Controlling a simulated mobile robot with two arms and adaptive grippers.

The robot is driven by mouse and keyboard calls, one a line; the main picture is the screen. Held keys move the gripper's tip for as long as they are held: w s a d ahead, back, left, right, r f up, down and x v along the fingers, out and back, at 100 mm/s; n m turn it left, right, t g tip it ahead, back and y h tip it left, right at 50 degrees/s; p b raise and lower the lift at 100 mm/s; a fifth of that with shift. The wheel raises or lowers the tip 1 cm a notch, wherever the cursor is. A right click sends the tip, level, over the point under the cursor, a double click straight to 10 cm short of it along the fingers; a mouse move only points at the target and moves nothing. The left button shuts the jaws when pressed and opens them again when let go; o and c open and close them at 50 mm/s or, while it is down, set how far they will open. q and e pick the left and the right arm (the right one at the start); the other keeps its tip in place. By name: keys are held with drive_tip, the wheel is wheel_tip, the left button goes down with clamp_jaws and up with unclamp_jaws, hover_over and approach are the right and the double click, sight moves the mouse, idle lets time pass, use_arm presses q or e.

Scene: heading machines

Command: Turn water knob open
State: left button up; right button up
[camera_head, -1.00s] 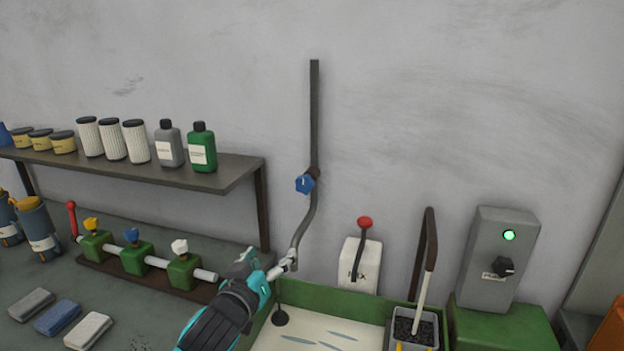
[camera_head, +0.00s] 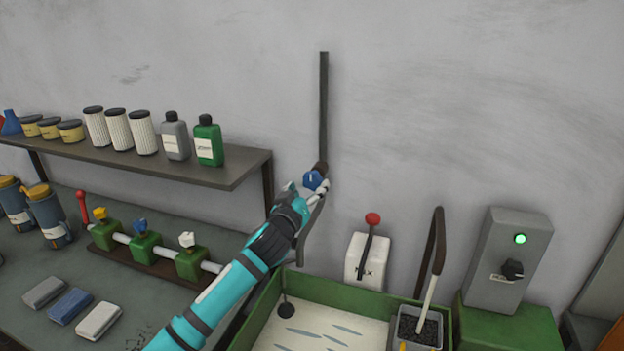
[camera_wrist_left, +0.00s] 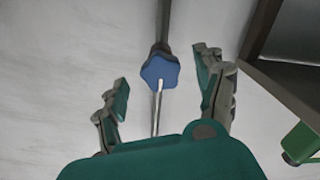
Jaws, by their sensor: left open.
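The blue water knob (camera_head: 315,180) sits on a dark vertical pipe (camera_head: 323,110) on the grey wall. In the left wrist view the knob (camera_wrist_left: 160,70) is star-shaped and lies between and just beyond the open fingers. My left gripper (camera_head: 308,186) is at the knob, with its fingers on either side of it in the head view. In the left wrist view the left gripper (camera_wrist_left: 163,92) is open and empty, and neither finger touches the knob there. My right gripper is not in view.
A shelf (camera_head: 225,172) with bottles and jars is left of the knob. Below are a manifold with coloured valves (camera_head: 141,248), a green-rimmed tray (camera_head: 345,309), a white box with a red-tipped lever (camera_head: 366,258) and a grey switch box (camera_head: 507,258). The wall right of the pipe is clear.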

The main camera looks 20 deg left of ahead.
sight(311, 185)
use_arm(q)
drive_tip(key=shift+w, duration=1.7)
drive_tip(key=shift+s, duration=0.1)
drive_tip(key=c, duration=1.2)
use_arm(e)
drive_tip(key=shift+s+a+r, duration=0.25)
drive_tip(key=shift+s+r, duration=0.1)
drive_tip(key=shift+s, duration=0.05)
